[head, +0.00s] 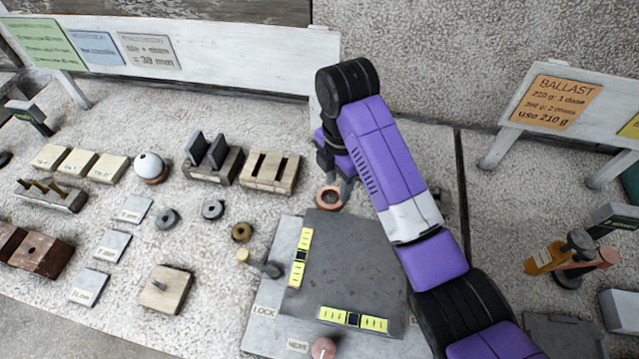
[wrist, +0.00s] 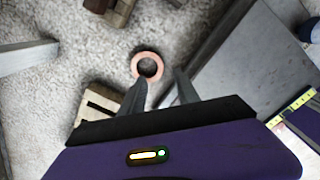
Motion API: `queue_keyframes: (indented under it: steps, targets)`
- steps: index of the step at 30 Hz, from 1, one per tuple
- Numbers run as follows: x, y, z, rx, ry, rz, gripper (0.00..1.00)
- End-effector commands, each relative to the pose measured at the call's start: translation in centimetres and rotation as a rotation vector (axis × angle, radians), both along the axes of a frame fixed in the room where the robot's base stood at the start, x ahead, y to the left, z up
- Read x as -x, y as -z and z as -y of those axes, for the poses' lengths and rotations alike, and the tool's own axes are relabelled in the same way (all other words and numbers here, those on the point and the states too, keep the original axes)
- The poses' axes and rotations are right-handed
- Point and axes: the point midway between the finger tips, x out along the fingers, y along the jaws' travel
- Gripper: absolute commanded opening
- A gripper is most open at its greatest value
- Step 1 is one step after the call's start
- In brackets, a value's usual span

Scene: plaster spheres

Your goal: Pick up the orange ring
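The orange ring (head: 321,199) lies flat on the rough pale surface, just behind the dark grey plate's back edge. In the wrist view the copper-orange ring (wrist: 158,62) shows just beyond the fingertips, nearer the left finger, whose tip overlaps its lower edge in the picture. My gripper (head: 335,184) is above and close to the ring in the head view, its fingers partly hidden by my wrist. In the wrist view my gripper (wrist: 160,78) has its two fingers apart with nothing held. I cannot tell whether a finger touches the ring.
The dark grey plate (head: 350,265) with yellow levels stands in front. A slotted wooden block (head: 270,171) stands left of the ring. A white sign board (head: 240,58) runs behind.

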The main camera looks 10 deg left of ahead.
Motion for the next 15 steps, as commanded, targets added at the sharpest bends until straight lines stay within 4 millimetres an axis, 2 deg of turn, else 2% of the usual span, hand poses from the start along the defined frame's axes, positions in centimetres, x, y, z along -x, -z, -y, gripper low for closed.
queue_keyframes:
  steps: [11,15]
  targets:
    - [0.1,3.6,0.1,0.001,0.000,-0.004,0.38]
    - [0.0,5.8,0.1,0.002,0.001,-0.005,0.38]
